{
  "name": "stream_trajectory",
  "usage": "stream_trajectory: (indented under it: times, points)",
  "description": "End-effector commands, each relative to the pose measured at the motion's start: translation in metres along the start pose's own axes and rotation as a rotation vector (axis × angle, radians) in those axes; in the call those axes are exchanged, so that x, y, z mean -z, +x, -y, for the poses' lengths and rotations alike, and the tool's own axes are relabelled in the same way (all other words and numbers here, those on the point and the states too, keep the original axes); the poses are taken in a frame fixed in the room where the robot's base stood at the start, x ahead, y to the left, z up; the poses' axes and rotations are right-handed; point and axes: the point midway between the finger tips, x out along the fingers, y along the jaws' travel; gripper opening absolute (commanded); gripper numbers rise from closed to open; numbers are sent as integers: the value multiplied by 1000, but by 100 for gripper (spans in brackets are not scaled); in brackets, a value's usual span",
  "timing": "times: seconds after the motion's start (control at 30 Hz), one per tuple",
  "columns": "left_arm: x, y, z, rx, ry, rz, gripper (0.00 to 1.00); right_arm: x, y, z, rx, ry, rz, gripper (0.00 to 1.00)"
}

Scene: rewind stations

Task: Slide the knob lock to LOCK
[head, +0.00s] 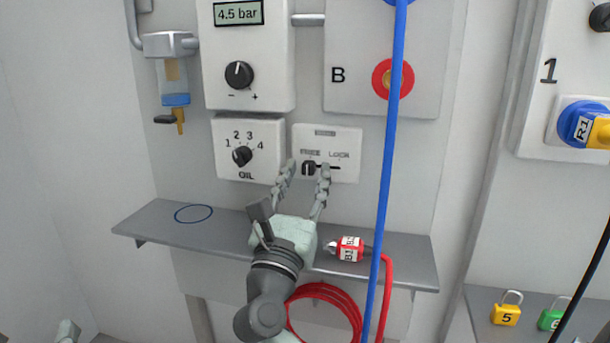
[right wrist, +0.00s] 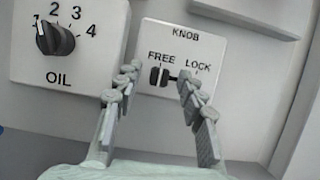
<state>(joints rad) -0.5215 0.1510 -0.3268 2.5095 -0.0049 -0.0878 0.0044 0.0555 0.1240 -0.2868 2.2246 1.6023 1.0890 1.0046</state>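The knob lock is a white plate (head: 347,142) on the wall panel, marked FREE on the left and LOCK on the right. Its black slider (head: 309,168) sits at the FREE end of a dark slot. The slider also shows in the right wrist view (right wrist: 158,77), under the word FREE. My right gripper (head: 307,165) is open in front of the plate, one finger on each side of the slider, with gaps to both. In the right wrist view its fingertips (right wrist: 158,77) stand wide apart. My left gripper (head: 67,332) barely shows at the bottom left.
An OIL dial (head: 242,156) is left of the plate. A grey shelf (head: 160,232) below holds a blue ring (head: 193,213) and a red-and-white connector (head: 350,249). A blue hose (head: 388,150) hangs right of the plate. A red hose coil (head: 335,293) hangs below the shelf.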

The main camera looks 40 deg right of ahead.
Motion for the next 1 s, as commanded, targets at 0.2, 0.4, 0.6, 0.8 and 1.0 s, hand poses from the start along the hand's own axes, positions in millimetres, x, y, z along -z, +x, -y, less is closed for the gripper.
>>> stream_trajectory:
  times: [0.2, 0.4, 0.6, 0.8, 1.0]
  points:
    - [0, 0, 0, 0, 0, 2, 56, 0, 0, 0, 0, 0, 0, 38]
    - [0, 0, 0, 0, 0, 1, 56, 0, 0, 0, -1, -1, 0, 14]
    - [0, 0, 0, 0, 0, 1, 56, 0, 0, 0, -1, 0, 0, 0]
    - [0, 0, 0, 0, 0, 0, 56, 0, 0, 0, -1, 0, 0, 0]
    - [1, 0, 0, 0, 0, -5, 56, 1, 0, 0, 0, 0, -2, 0]
